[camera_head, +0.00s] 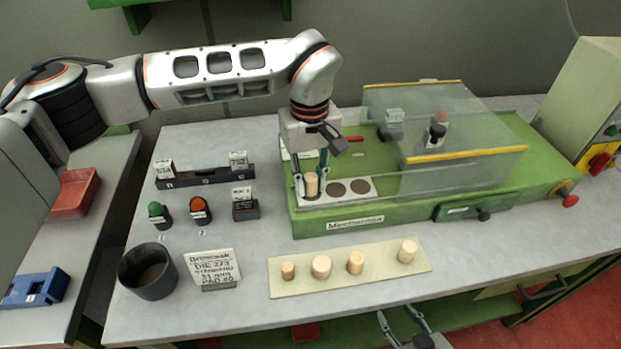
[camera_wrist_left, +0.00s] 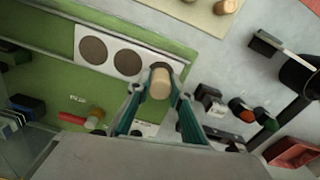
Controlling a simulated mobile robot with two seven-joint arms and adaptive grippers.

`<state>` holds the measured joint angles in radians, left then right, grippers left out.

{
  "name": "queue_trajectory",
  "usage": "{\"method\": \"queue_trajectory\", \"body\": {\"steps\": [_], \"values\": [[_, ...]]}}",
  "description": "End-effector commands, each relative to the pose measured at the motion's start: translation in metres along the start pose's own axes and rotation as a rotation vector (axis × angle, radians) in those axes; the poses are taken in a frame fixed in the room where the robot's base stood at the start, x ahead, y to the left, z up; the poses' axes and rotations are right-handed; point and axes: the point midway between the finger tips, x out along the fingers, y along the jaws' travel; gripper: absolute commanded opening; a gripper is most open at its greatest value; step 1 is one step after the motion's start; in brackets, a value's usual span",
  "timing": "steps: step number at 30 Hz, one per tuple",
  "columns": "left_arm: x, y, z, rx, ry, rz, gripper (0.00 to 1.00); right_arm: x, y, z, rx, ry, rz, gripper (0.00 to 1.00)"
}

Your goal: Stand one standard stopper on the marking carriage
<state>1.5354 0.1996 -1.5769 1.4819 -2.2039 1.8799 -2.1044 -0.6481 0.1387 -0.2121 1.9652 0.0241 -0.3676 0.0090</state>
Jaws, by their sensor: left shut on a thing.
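My left gripper (camera_head: 312,175) is shut on a light cork stopper (camera_head: 311,185), which it holds upright at the leftmost spot of a white plate (camera_head: 374,190) with round dark spots, apparently the marking carriage, on the green machine. In the left wrist view the stopper (camera_wrist_left: 160,84) is between the fingertips (camera_wrist_left: 159,88), covering most of the end spot; the other two spots on the plate (camera_wrist_left: 110,57) are bare. I cannot tell whether the stopper's base touches the plate. My right gripper (camera_head: 400,318) is open and empty at the bottom edge.
A cream board (camera_head: 385,273) in front carries several corks of differing widths. Green (camera_head: 157,211) and orange (camera_head: 200,205) buttons lie left of the machine. A clear guard (camera_head: 470,120) with yellow edges is right of the gripper.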

Motion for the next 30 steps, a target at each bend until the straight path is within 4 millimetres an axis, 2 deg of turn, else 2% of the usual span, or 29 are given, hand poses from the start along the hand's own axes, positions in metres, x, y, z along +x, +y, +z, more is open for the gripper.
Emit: {"method": "queue_trajectory", "body": {"steps": [8,9,10,11,23,26,30], "values": [[0.003,0.0,0.0,0.0,0.001,-0.001,0.13,0.001,-0.001,0.005,0.0,-0.006,-0.001,0.4],[0.002,0.0,0.0,0.0,0.001,-0.001,0.28,0.001,-0.001,0.005,0.0,-0.006,-0.001,0.4],[0.002,0.0,0.0,0.0,0.001,-0.001,0.36,0.001,-0.001,0.005,0.0,-0.007,-0.001,0.4],[0.002,0.0,0.0,0.0,0.001,-0.001,0.37,0.001,-0.001,0.005,0.0,-0.007,-0.001,0.4],[-0.003,0.001,0.0,0.001,0.001,0.001,0.37,0.0,-0.001,0.003,0.0,-0.006,-0.001,0.4],[-0.014,0.001,-0.001,0.001,0.004,0.002,0.37,0.001,-0.001,0.003,0.0,-0.002,-0.001,0.4],[-0.04,0.0,-0.002,0.0,0.006,0.001,0.37,0.003,-0.001,0.004,0.0,0.0,-0.001,0.4]]}}
